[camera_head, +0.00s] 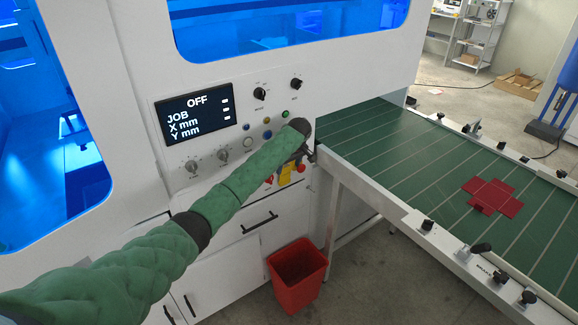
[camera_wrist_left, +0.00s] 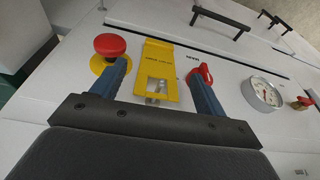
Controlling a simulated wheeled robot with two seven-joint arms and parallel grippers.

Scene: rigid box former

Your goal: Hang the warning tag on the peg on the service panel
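A yellow tag-like plate (camera_wrist_left: 160,60) with dark print is on the white service panel (camera_wrist_left: 228,66). It has a window-like opening at its near end, where a small metal piece (camera_wrist_left: 154,90) shows; I cannot tell whether this is the peg. My left gripper (camera_wrist_left: 160,71) is open, with one blue finger on each side of the plate and gaps visible between. In the head view the left gripper (camera_head: 301,153) is at the panel, partly hidden by its wrist, and the yellow plate (camera_head: 285,175) shows just below. My right gripper is not in view.
A red mushroom button (camera_wrist_left: 109,44) is beside one finger, and a red handle (camera_wrist_left: 205,73) is by the other. A gauge (camera_wrist_left: 262,93) is farther right. A red bin (camera_head: 297,272) stands below; a green conveyor (camera_head: 400,150) lies right.

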